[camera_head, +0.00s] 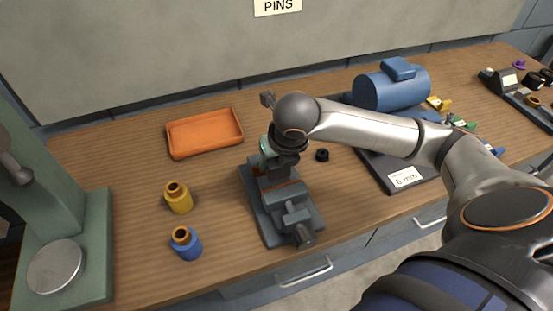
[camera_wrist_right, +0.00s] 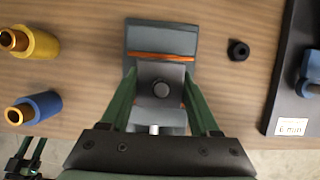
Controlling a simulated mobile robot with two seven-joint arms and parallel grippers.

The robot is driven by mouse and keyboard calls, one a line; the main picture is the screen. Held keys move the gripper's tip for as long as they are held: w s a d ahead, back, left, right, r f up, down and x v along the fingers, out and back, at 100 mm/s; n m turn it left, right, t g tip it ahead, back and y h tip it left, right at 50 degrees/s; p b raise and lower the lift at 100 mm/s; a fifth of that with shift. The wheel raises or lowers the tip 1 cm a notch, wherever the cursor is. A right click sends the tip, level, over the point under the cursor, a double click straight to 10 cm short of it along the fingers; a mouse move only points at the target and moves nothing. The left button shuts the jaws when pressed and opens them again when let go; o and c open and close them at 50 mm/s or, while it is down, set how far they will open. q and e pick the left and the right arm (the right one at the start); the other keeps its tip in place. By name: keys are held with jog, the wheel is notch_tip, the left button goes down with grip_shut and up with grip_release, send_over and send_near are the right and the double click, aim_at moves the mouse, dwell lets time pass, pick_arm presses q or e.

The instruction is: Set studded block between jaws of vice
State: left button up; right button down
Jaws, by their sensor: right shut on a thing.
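The grey vice (camera_head: 262,210) stands on the bench, with an orange strip across it and its screw end toward me. It also shows in the wrist view (camera_wrist_right: 160,36). My right gripper (camera_wrist_right: 158,88) is over the vice, its green fingers shut on the sides of the grey studded block (camera_wrist_right: 174,76), whose dark round stud faces up. The block is just on the near side of the orange strip; I cannot tell if it touches the vice. My left gripper (camera_wrist_right: 26,156) shows at the wrist view's lower left, fingers apart.
A yellow pin (camera_head: 178,197) and a blue pin (camera_head: 186,243) stand left of the vice. An orange tray (camera_head: 204,133) lies behind them. A small black ring (camera_head: 322,155) and a dark board with a blue casing (camera_head: 390,90) are to the right. A green press (camera_head: 90,240) stands far left.

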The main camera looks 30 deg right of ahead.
aim_at(277, 184)
jog(key=shift+f+b, duration=0.8)
jog(key=shift+f, duration=1.45)
dwell(1.3)
jog(key=shift+c, duration=1.8)
grip_release()
jog(key=o, duration=0.3)
jog(key=shift+s+f, duration=0.1)
jog(key=shift+f, duration=0.1)
jog(key=shift+r, duration=0.15)
